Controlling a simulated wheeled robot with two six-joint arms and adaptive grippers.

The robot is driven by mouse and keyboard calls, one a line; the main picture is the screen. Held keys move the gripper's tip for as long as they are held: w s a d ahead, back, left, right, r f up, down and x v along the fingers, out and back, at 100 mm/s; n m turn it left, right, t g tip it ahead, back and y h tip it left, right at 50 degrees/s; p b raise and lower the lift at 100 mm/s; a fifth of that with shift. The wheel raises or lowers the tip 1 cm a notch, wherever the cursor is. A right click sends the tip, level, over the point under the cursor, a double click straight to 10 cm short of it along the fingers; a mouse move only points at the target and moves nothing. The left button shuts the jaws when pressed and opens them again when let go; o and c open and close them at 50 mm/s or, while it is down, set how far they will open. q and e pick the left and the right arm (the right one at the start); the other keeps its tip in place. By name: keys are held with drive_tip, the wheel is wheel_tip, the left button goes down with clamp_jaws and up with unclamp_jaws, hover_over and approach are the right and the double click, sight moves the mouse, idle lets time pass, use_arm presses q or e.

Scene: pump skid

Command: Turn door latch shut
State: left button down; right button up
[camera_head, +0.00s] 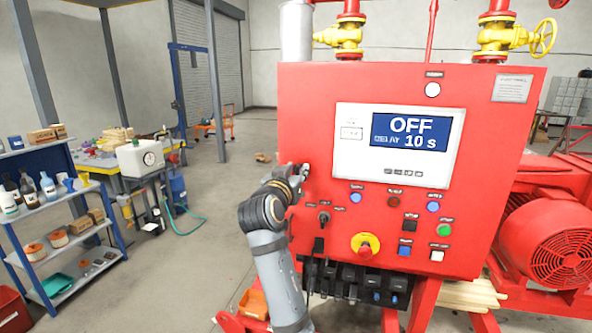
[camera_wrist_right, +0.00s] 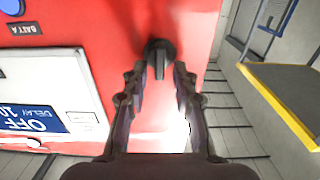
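The red control cabinet (camera_head: 330,110) faces me with its door closed as far as I can see. The dark door latch (camera_wrist_right: 160,52) shows in the right wrist view, near the door's edge, as a round base with a narrow handle. The handle lies along the direction of my fingers. My right gripper (camera_wrist_right: 159,77) is open, with one finger on each side of the handle; whether they touch it I cannot tell. In the head view my right gripper (camera_head: 303,174) is at the cabinet's left edge and hides the latch. My left gripper is not in view.
The door carries a display panel (camera_head: 398,143) reading OFF, several buttons, and a red-yellow emergency stop (camera_head: 365,245). A red motor (camera_head: 560,245) stands at the right. A blue shelf (camera_head: 55,220) with bottles stands at the left. The floor between shelf and cabinet is mostly clear.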

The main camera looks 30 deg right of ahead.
drive_tip(key=shift+d, duration=0.1)
clamp_jaws()
drive_tip(key=shift+f+b, duration=0.15)
drive_tip(key=shift+b, duration=0.2)
use_arm(q)
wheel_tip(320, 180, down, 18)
drive_tip(key=b, duration=1.7)
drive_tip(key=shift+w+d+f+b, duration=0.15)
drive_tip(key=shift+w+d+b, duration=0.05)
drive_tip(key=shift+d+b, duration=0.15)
use_arm(e)
drive_tip(key=shift+s+d+f+m, duration=0.15)
drive_tip(key=shift+m, duration=2.8)
drive_tip(key=shift+s+d+f+m, duration=0.1)
drive_tip(key=shift+f+m, duration=0.05)
drive_tip(key=shift+m, duration=2.75)
drive_tip(key=shift+s+d+f+m, duration=0.15)
drive_tip(key=shift+m, duration=2.8)
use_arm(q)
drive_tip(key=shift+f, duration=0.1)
use_arm(e)
drive_tip(key=shift+r+m, duration=0.1)
drive_tip(key=shift+m, duration=0.2)
